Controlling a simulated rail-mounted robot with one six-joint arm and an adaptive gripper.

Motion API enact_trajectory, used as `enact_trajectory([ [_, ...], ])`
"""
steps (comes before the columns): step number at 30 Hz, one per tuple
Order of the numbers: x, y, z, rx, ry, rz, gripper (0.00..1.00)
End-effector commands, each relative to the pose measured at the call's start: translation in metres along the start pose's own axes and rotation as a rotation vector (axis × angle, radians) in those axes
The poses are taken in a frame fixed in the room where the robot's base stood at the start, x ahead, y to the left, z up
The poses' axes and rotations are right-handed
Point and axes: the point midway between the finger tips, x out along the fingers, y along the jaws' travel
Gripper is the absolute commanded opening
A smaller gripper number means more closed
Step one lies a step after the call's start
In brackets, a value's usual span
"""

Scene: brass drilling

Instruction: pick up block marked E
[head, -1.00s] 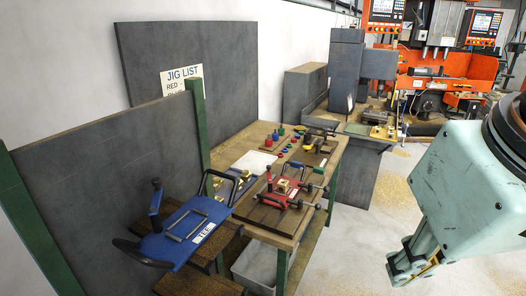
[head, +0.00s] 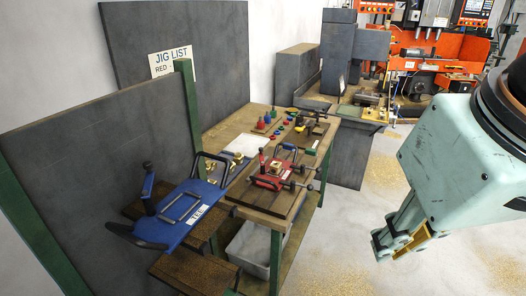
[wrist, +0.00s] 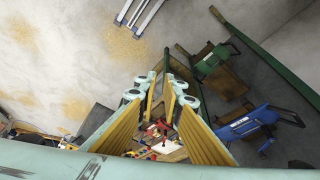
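No mark E is readable, so I cannot tell which block carries it. Small brass pieces (head: 237,158) lie on the wooden table by a white sheet (head: 246,145) in the head view. A brass-coloured block (head: 276,167) sits in the red jig (head: 272,178) on the table. My gripper (head: 380,250) is in the air to the right of the table, apart from everything. In the wrist view my gripper (wrist: 159,100) shows its yellow-padded fingers spread with a gap between them and nothing held. The red jig shows small and far between them.
A blue jig (head: 180,215) rests on a wooden shelf left of the table (head: 230,127). Red, green and blue knobs (head: 267,118) stand at the table's back. A grey bin (head: 250,245) sits below. Orange machines (head: 432,48) stand behind; the floor at right is clear.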

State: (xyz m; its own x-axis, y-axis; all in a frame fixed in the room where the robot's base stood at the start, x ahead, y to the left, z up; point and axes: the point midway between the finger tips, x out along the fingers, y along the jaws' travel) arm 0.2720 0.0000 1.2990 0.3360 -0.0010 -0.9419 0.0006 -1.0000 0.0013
Motion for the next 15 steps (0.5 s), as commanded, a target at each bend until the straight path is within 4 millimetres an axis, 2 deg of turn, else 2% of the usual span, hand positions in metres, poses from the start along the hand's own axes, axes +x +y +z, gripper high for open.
enact_trajectory([
  [2, 0.0, 0.0, 0.0, 0.0, 0.0, 0.0, 0.15],
  [11, 0.0, 0.0, 0.0, 0.0, 0.0, 0.0, 0.43],
  [15, 0.0, 0.0, 0.0, 0.0, 0.0, 0.0, 0.44],
])
